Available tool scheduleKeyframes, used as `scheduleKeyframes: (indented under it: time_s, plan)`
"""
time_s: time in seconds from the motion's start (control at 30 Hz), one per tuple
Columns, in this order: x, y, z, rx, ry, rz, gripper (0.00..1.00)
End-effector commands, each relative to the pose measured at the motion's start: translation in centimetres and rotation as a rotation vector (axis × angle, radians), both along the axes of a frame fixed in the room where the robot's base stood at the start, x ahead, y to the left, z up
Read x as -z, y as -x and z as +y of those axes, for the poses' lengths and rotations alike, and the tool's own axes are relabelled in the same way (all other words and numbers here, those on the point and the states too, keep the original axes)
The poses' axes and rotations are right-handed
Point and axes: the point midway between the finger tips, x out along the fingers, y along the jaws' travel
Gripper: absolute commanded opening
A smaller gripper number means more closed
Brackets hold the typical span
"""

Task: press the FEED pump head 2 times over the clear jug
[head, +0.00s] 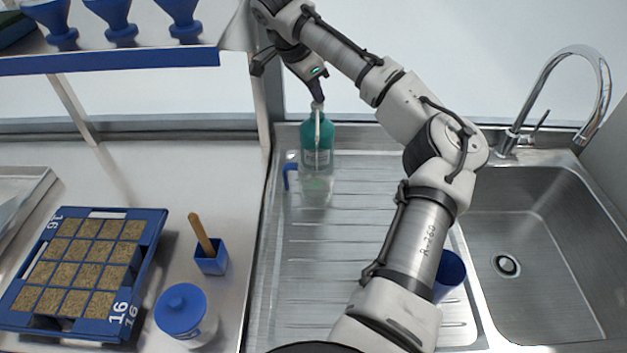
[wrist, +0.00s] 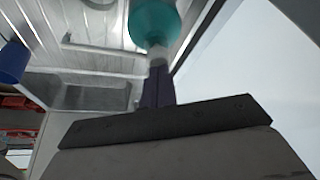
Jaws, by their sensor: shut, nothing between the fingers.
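A teal pump bottle (head: 317,130) with a pale pump head (head: 317,107) stands at the back left of the steel drainboard. Its label is too small to read. The clear jug (head: 316,190), with a blue handle at its left, stands just in front of the bottle, below the spout. My gripper (head: 318,98) is shut and empty, pointing down with its fingertips right at the top of the pump head. I cannot tell whether they touch it. In the wrist view the dark fingers (wrist: 158,88) end at the pale pump head, with the teal bottle (wrist: 153,22) beyond.
A sink with a tap (head: 515,140) is at the right. A blue cup (head: 449,272) stands partly behind my arm. At the left are a seed tray (head: 150,235), a small blue pot (head: 211,262) with a wooden stick, a blue-lidded tub (head: 182,310) and a shelf (head: 110,62) with blue funnels.

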Motion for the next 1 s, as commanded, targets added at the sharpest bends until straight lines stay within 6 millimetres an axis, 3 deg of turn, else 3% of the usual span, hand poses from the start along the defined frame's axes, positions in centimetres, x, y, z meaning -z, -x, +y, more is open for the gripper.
scheduleKeyframes:
  time_s: [0.33, 0.8, 1.0]
  plan:
    - [0.4, 0.1, 0.0, 0.0, 0.0, 0.008, 0.0]
    - [-2.1, 0.1, 0.0, 0.0, 0.0, 0.006, 0.0]
    - [-2.3, 0.0, 0.0, -0.001, 0.0, 0.004, 0.0]
